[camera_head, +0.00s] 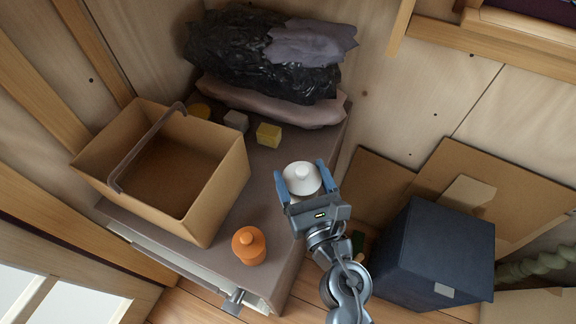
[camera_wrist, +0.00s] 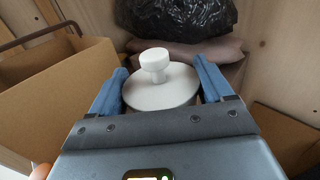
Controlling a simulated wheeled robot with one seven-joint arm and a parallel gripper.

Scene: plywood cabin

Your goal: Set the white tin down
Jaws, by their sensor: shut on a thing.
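The white tin (camera_head: 301,178) has a round body and a knobbed lid. My gripper (camera_head: 307,180) is shut on it, with one blue finger on each side. In the head view the tin appears over the right part of the grey-brown cabinet top (camera_head: 276,196). I cannot tell whether its base touches the top. In the wrist view the tin (camera_wrist: 160,88) sits upright between the fingers of my gripper (camera_wrist: 162,90); its underside is hidden.
A handled cardboard box (camera_head: 218,187) stands left on the cabinet. An orange tin (camera_head: 249,246) stands near its front. Small blocks, including a yellow one (camera_head: 268,134), lie behind. Black bags (camera_head: 262,62) fill the back. A dark blue box (camera_head: 433,254) stands right. Cabinet top between the blocks and orange tin is clear.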

